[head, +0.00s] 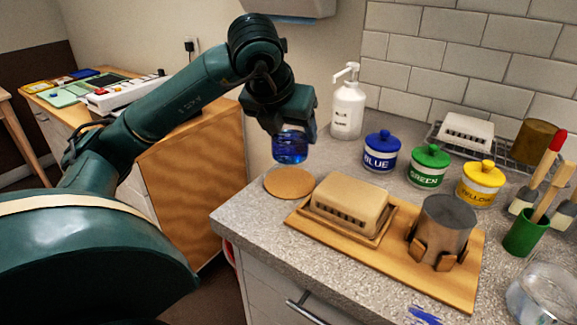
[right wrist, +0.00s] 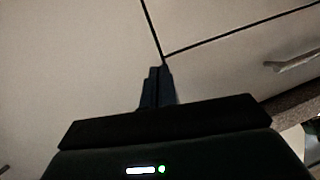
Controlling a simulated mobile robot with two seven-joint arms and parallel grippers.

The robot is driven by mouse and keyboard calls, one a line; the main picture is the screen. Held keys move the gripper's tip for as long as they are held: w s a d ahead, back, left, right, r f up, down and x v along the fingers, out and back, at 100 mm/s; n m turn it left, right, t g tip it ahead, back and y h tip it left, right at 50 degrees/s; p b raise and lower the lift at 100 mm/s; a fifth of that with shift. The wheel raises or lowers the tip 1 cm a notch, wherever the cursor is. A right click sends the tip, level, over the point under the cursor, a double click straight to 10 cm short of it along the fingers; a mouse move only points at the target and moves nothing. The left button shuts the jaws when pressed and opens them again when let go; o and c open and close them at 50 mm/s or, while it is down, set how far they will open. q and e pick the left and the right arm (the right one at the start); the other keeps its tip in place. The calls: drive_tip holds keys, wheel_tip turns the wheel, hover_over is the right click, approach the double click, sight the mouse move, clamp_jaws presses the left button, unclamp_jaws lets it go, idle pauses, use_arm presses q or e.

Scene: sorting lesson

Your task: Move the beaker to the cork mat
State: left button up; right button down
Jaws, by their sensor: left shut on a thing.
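The beaker (head: 290,149) is clear glass with blue liquid in it. My left gripper (head: 291,127) is shut on its upper part and holds it upright. The round cork mat (head: 289,184) lies on the grey counter near its left edge, bare. The beaker's base shows just above the mat's far edge in the head view, seemingly a little over the counter. My right gripper (right wrist: 158,88) shows only in the right wrist view, its fingers together and empty, before pale cabinet fronts.
A wooden board (head: 468,290) with a tan block and a grey cylinder stands right of the mat. Behind are a white pump bottle (head: 347,108) and blue (head: 381,152), green (head: 428,167) and yellow (head: 480,185) lidded jars. A green cup (head: 524,235) holds tools.

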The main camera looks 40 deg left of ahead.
sight(282, 139)
use_arm(q)
drive_tip(key=shift+f+b, duration=0.45)
drive_tip(key=shift+f, duration=2.5)
use_arm(e)
drive_tip(key=shift+s+d+r+t, duration=0.15)
drive_tip(key=shift+d+t, duration=0.05)
drive_tip(key=shift+t, duration=0.1)
use_arm(q)
drive_tip(key=shift+f, duration=0.15)
drive_tip(key=o, duration=0.7)
drive_tip(key=shift+f, duration=0.1)
drive_tip(key=shift+c, duration=0.2)
drive_tip(key=o, duration=0.5)
drive_tip(key=shift+c, duration=0.2)
use_arm(e)
drive_tip(key=shift+s+d, duration=0.1)
use_arm(q)
drive_tip(key=shift+r, duration=0.35)
drive_tip(key=p+v, duration=0.2)
drive_tip(key=v, duration=0.8)
drive_tip(key=shift+s+r, duration=0.1)
drive_tip(key=shift+r, duration=0.25)
drive_tip(key=shift+s+d+r, duration=0.15)
drive_tip(key=shift+s+r, duration=0.25)
drive_tip(key=shift+r, duration=0.05)
use_arm(e)
drive_tip(key=shift+w+a+f+g, duration=0.25)
drive_tip(key=shift+w+a+g, duration=0.05)
drive_tip(key=shift+a+g, duration=0.25)
